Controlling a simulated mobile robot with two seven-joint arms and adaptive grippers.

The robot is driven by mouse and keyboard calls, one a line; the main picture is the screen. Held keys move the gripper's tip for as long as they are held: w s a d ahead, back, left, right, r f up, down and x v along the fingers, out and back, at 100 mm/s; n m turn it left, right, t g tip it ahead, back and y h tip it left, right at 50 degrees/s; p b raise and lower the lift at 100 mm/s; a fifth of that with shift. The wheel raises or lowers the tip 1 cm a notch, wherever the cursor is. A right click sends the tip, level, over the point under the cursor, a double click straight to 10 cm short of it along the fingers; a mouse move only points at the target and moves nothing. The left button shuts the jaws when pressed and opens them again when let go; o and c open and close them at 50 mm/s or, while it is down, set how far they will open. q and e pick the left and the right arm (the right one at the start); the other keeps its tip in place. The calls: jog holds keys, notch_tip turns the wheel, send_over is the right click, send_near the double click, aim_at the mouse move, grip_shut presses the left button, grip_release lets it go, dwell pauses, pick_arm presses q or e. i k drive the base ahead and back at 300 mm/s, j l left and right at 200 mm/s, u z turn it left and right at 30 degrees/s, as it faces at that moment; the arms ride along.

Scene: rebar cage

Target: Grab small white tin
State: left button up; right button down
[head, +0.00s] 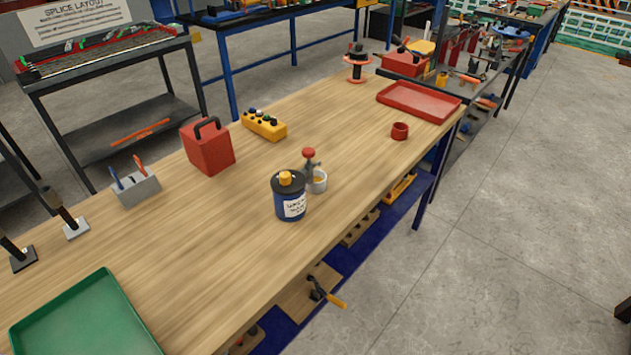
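A small white tin (319,184) stands on the wooden workbench, right of the middle of the head view. Its contents look yellowish at the top. A dark blue canister (290,203) with a white label and a yellow knob stands just in front of it and to its left, hiding part of its left side. A red-topped, grey-stemmed item (309,158) stands right behind the tin; whether they touch I cannot tell. Neither of my grippers is in view.
The bench (215,240) also holds a green tray (80,320), a red box (208,150), a yellow block (264,125), a red cup (400,131) and a red tray (419,101). Bench surface around the tin's right side is clear. Open concrete floor (520,220) lies to the right.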

aim_at(318, 184)
jog(key=i+l+u, duration=0.1)
jog(key=l, duration=0.2)
jog(key=i+l, duration=0.2)
jog(key=l, duration=0.15)
jog(key=i+l+u, duration=0.15)
jog(key=l, duration=0.15)
jog(key=i+l, duration=0.15)
jog(key=l, duration=0.2)
jog(key=i+l+u, duration=0.15)
jog(key=l, duration=0.2)
